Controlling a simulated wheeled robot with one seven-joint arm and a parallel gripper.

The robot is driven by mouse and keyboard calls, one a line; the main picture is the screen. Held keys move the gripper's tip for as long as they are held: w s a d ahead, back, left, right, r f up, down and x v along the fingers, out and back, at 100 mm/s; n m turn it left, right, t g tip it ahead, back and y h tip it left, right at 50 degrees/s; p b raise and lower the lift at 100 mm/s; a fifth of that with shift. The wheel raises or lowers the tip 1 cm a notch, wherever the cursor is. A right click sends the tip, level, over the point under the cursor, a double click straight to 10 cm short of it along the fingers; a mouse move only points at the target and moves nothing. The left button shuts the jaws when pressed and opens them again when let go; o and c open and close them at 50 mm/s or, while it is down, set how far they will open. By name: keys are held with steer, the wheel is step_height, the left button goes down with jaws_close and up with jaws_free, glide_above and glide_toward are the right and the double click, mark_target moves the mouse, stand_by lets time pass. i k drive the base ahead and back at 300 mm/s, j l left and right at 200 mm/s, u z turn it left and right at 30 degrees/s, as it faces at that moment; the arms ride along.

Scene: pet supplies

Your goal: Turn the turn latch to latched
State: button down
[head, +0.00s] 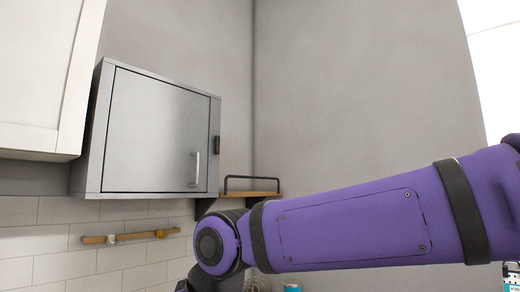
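A grey metal wall cabinet (88,150) hangs at the left with its door (155,130) shut or nearly so. A light vertical bar handle (195,169) is near the door's lower right. A small dark upright piece (216,146) at the cabinet's right edge looks like the turn latch; its setting is too small to tell. My purple arm crosses the lower right, with its dark joint below and right of the cabinet. My gripper is not in view, below the picture's bottom edge or hidden by the arm.
A white cupboard (40,70) is at the upper left. A wooden shelf (262,193) with a dark rail sits right of the cabinet. A wooden rail (130,237) with hooks is on the tiles below. The space before the cabinet door is clear.

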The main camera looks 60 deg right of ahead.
mark_target(216, 141)
steer(key=z, duration=1.1)
